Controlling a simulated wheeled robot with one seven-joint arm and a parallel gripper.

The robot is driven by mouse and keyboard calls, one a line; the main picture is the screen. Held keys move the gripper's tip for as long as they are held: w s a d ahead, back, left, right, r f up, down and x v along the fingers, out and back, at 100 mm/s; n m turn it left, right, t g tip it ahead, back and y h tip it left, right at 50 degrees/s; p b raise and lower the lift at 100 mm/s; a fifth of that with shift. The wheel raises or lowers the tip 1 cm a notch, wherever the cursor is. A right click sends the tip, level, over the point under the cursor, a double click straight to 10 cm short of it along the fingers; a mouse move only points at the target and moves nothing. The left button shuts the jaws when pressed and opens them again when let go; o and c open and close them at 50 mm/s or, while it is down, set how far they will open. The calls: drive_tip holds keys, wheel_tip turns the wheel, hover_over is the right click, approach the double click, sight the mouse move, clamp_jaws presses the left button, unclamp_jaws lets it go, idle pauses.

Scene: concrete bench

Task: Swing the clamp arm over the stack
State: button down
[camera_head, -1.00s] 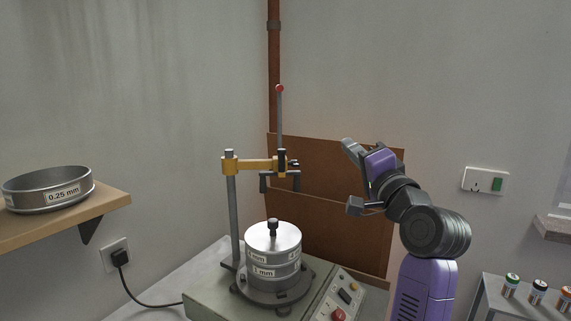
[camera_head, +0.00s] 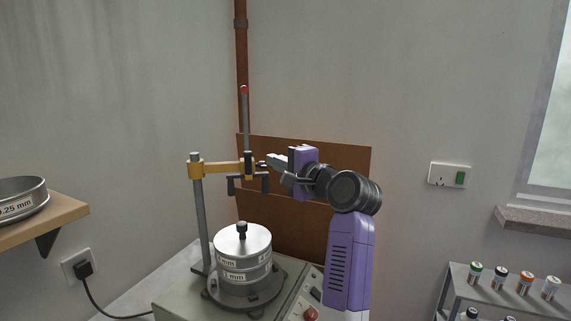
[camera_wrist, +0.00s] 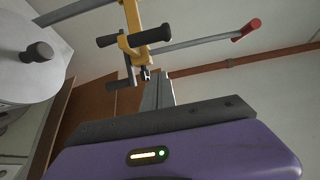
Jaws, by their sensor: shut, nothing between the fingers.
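The yellow clamp arm (camera_head: 222,169) reaches right from the top of an upright grey post (camera_head: 201,220). Its outer end carries dark handles (camera_head: 248,184) and an upright rod with a red knob (camera_head: 244,90). The stack of silver sieves (camera_head: 243,258), with a dark knob on its lid, stands lower down. In the wrist view the stack (camera_wrist: 22,62) is at the left and the clamp arm (camera_wrist: 132,18) is at top centre. My gripper (camera_head: 270,159) is shut and empty, its tips close to the right of the clamp arm's end. They show in the wrist view (camera_wrist: 156,76); contact cannot be told.
The stack is on a grey machine (camera_head: 185,292) with a red button (camera_head: 311,313). A brown board (camera_head: 345,160) and a pipe (camera_head: 241,60) are behind. A shelf (camera_head: 65,210) with a 0.25 mm sieve (camera_head: 25,200) is left; a rack (camera_head: 465,275) with small jars is right.

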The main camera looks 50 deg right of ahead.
drive_tip(key=shift+w+a+p, duration=0.3)
drive_tip(key=shift+w+a, duration=0.15)
drive_tip(key=shift+a, duration=0.45)
drive_tip(key=shift+w+a+p, duration=0.3)
drive_tip(key=shift+w+a, duration=0.1)
drive_tip(key=shift+a, duration=0.45)
drive_tip(key=shift+a, duration=0.1)
